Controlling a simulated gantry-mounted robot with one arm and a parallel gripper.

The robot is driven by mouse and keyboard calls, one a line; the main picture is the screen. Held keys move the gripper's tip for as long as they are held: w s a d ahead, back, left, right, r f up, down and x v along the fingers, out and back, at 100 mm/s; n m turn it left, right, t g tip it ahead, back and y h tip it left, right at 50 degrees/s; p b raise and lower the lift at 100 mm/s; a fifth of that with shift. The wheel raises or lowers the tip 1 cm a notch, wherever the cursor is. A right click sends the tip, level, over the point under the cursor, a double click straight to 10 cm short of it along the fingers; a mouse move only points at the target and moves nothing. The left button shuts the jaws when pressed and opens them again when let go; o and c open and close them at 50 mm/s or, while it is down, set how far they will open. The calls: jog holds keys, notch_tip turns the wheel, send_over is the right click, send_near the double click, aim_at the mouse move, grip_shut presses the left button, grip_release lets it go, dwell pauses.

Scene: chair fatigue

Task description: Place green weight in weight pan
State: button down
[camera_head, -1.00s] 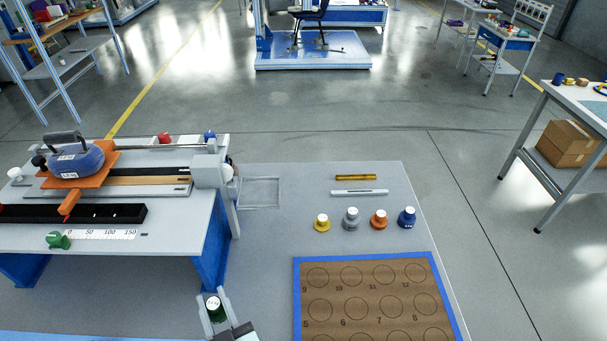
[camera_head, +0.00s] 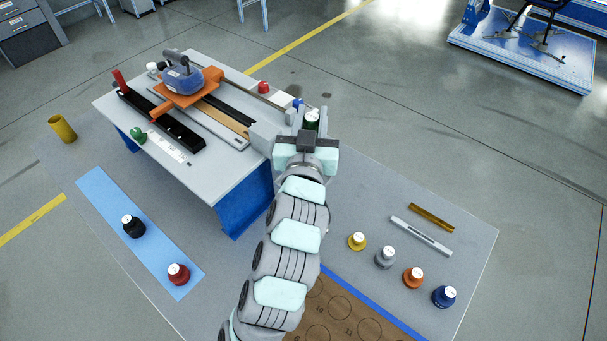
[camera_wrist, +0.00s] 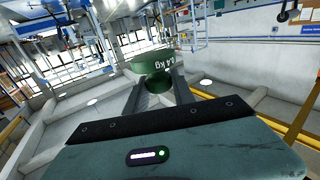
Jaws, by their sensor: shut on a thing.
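The green weight (camera_head: 312,118) is held upright by my gripper (camera_head: 311,128), just past the right end of the test rig (camera_head: 215,160) as I see it in the head view. In the wrist view the green weight (camera_wrist: 152,64) shows its dark green body with white "kg" lettering. The two fingers of my gripper (camera_wrist: 160,92) close on its narrower part. I cannot make out the weight pan in either view now; my arm and gripper cover much of the area by the rig's right end.
Yellow (camera_head: 357,241), grey (camera_head: 385,258), orange (camera_head: 413,278) and blue (camera_head: 444,297) weights stand right of my arm. Black (camera_head: 133,227) and red (camera_head: 178,275) weights stand on a blue strip (camera_head: 105,195). A blue iron-like block (camera_head: 183,80) sits on the rig's orange carriage.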

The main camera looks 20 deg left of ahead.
jog(key=shift+a+r, duration=0.9)
jog(key=shift+r, duration=0.25)
notch_tip(320, 180, down, 20)
jog(key=shift+r+b, duration=0.1)
jog(key=shift+b, duration=0.35)
jog(key=c, duration=1.1)
grip_release()
jog(key=shift+o, duration=0.2)
jog(key=v, duration=1.2)
jog(key=shift+d, duration=0.15)
